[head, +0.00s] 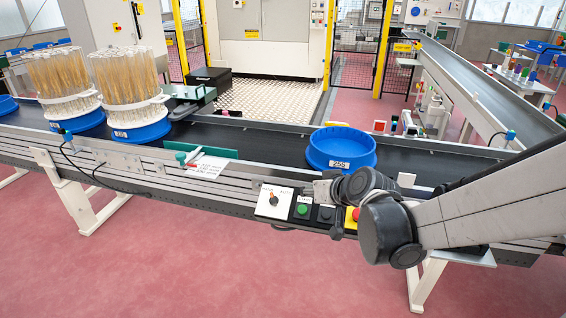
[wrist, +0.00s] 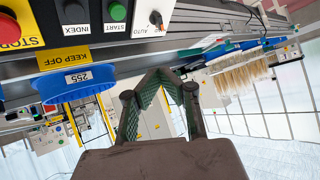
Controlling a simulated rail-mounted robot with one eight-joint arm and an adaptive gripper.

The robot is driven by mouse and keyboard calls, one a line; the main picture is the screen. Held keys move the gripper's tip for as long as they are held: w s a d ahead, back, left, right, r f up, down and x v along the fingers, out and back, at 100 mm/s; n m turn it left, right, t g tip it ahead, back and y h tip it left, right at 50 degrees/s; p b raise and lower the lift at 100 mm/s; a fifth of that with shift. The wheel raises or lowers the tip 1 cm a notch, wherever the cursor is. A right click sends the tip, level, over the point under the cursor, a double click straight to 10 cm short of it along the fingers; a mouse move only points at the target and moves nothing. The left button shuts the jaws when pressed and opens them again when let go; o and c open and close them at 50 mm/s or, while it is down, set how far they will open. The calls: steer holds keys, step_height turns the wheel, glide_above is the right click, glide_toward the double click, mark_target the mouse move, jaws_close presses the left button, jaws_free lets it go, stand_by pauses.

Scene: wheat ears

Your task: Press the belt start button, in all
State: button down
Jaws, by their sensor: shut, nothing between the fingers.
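The green start button (head: 302,209) is on the control panel at the conveyor's front edge, left of the black index button (head: 326,214). In the wrist view, which looks upside down, the start button (wrist: 117,12) is near the top edge, beside the index button (wrist: 75,12). My gripper (wrist: 160,75) is shut and empty, its green-padded fingers meeting at the tips. In the picture its tips are below the start button and apart from it. In the head view my wrist is over the panel's right part, and the fingers cannot be clearly made out.
A red stop button (head: 354,214) on yellow is partly covered by my arm. An auto selector switch (head: 273,199) is left of the start button. An empty blue holder (head: 341,150) labelled 255 stands on the belt (head: 260,140). Two blue holders with wheat ears stand farther left.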

mark_target(302, 210)
steer(key=w+a+f+t+y+b, duration=0.1)
steer(key=w+f, duration=0.4)
steer(key=f, duration=0.1)
steer(key=shift+f, duration=0.1)
stand_by(0.3)
steer(key=shift+w+d+f+b, duration=0.25)
steer(key=shift+w+f+b, duration=0.45)
steer(key=shift+f+b, duration=0.45)
steer(key=shift+w+d+f+b, duration=0.2)
steer(key=shift+w+f+b, duration=0.6)
steer(key=shift+f, duration=0.55)
steer(key=shift+w+d+f+b, duration=0.25)
steer(key=shift+w+f+b, duration=0.35)
steer(key=shift+f+b, duration=0.6)
steer(key=shift+f, duration=0.1)
steer(key=shift+w+f+b, duration=0.2)
steer(key=shift+f+b, duration=0.15)
